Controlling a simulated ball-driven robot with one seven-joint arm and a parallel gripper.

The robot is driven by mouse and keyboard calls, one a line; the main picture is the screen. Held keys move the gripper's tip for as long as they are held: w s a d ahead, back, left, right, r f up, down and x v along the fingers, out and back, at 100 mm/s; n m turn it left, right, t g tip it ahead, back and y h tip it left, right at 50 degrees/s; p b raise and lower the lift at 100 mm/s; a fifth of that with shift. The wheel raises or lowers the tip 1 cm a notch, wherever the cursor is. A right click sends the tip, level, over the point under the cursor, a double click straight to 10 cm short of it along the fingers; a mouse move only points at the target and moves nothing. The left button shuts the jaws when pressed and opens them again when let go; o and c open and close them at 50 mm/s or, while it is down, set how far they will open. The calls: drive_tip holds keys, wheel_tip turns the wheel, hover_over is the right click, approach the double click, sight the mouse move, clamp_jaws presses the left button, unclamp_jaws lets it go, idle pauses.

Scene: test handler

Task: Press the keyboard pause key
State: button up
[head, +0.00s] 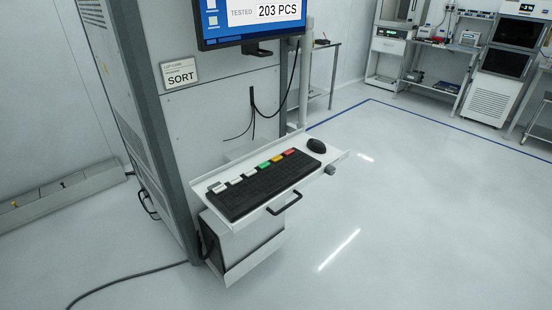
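A black keyboard (262,190) lies on a pale pull-out tray (328,165) on the front of the tall test handler (217,114). My gripper is not in view, and nothing covers the keyboard.
A black mouse (316,146) sits right of the keyboard. A monitor (250,20) hangs above, reading 203 PCS. The tray has a black front handle (284,204). A dark cable (125,275) crosses the floor at lower left. The floor in front and to the right is clear.

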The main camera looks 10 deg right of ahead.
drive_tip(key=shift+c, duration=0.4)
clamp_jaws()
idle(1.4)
